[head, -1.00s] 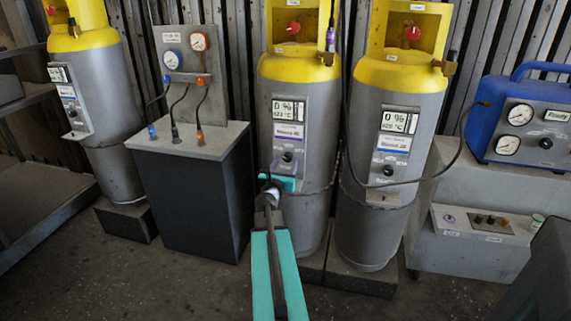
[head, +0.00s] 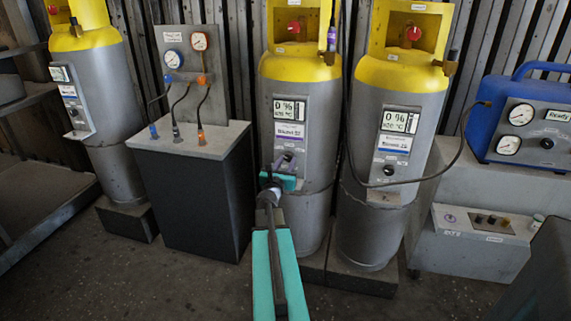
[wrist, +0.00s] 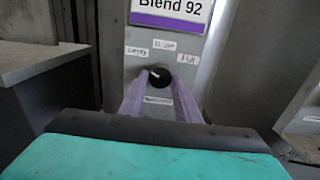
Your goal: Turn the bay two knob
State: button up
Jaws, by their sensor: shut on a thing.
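The small round black knob (wrist: 159,79) is on the grey panel of the middle yellow-topped cylinder (head: 307,215), below a purple-striped label reading "Blend 92" (wrist: 170,14). A pale mark on the knob points to the upper left. My gripper (wrist: 160,85) has its two purple fingers on either side of the knob and is shut on it. In the head view my gripper (head: 287,161) reaches the panel from below and covers the knob. The panel display (head: 289,110) reads "0 %".
A similar cylinder (head: 371,220) stands close on the right, with a hose. A dark cabinet (head: 190,195) with gauges stands on the left. A blue machine (head: 520,118) is at the far right. Small tags (wrist: 137,52) surround the knob.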

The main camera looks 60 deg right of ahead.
jog(key=shift+d+b, duration=0.3)
jog(key=shift+b, duration=0.1)
jog(key=shift+s+m+b, duration=0.1)
jog(key=shift+m+b, duration=0.45)
jog(key=shift+m, duration=0.05)
jog(key=shift+f+b, duration=0.1)
jog(key=shift+b, duration=0.3)
jog(key=m+b, duration=0.5)
jog(key=b, duration=0.1)
jog(key=m+b, duration=0.3)
jog(key=shift+d, duration=0.1)
jog(key=shift+m+b, duration=1.35)
jog(key=shift+m, duration=0.05)
jog(key=shift+r, duration=0.2)
